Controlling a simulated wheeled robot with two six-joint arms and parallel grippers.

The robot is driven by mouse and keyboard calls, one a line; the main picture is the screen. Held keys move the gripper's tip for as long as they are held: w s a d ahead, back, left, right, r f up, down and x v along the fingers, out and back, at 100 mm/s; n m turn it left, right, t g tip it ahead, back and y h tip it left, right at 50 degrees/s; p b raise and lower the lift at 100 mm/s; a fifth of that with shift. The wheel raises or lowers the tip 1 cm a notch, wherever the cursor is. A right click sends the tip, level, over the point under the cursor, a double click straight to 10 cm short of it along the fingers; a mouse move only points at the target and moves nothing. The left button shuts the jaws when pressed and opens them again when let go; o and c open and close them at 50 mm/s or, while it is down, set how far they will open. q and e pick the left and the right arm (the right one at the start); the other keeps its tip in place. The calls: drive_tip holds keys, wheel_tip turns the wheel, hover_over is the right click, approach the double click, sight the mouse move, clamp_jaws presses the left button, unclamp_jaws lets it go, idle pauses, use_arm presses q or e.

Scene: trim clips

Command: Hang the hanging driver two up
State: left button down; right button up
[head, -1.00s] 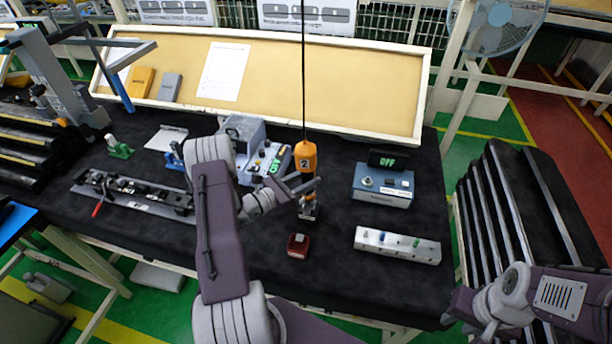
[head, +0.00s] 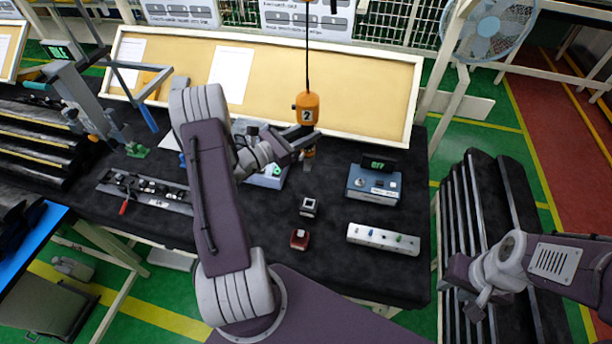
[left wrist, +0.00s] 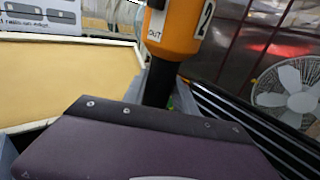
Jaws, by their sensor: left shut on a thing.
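The orange driver marked 2 (head: 306,107) hangs upright on a dark cord in the head view, above the black table (head: 265,225). My left gripper (head: 309,148) is shut on the driver's lower dark part. In the left wrist view the orange body with the 2 (left wrist: 180,28) fills the top middle, and its dark lower shaft passes behind the purple gripper housing. My right gripper (head: 476,302) is over the dark racks at the right, away from the driver. Its fingers are too unclear to read.
A small black-and-white block (head: 309,206) and a red block (head: 299,239) stand below the driver. A blue OFF box (head: 374,185) and a white strip of bits (head: 383,239) are to the right. A tan board (head: 370,90) rises behind.

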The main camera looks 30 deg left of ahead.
sight(310, 123)
use_arm(q)
wheel_tip(310, 123, up, 2)
drive_tip(key=shift+r+p, duration=0.1)
drive_tip(key=shift+p, duration=0.45)
drive_tip(key=shift+d+f+m+b, duration=0.3)
drive_tip(key=shift+d+f+b, duration=0.05)
drive_tip(key=shift+d+b, duration=0.1)
drive_tip(key=shift+r+p, duration=0.75)
drive_tip(key=shift+r, duration=0.4)
